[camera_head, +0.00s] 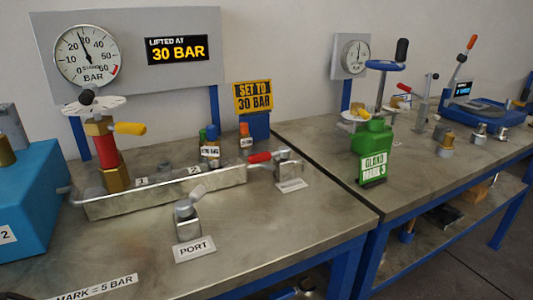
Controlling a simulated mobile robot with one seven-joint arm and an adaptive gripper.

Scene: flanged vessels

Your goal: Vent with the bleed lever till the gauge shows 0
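The round white gauge (88,56) is on the grey back panel at the upper left. Its needle points up and slightly left, well above 0; the exact value is too small to read surely. A red-handled lever (260,157) lies nearly level at the right end of the metal trough, by a small block with an unreadable label. A yellow-handled lever (129,128) sticks out right from the red and brass valve (106,158) below the gauge. I cannot tell from labels which lever is the bleed. My gripper is not in view.
The display (178,50) reads "LIFTED AT 30 BAR"; a yellow sign (253,96) reads "SET TO 30 BAR". The metal trough (160,197) and PORT fitting (188,219) stand on the left bench. A blue block (35,210) is far left. The front bench top is mostly clear.

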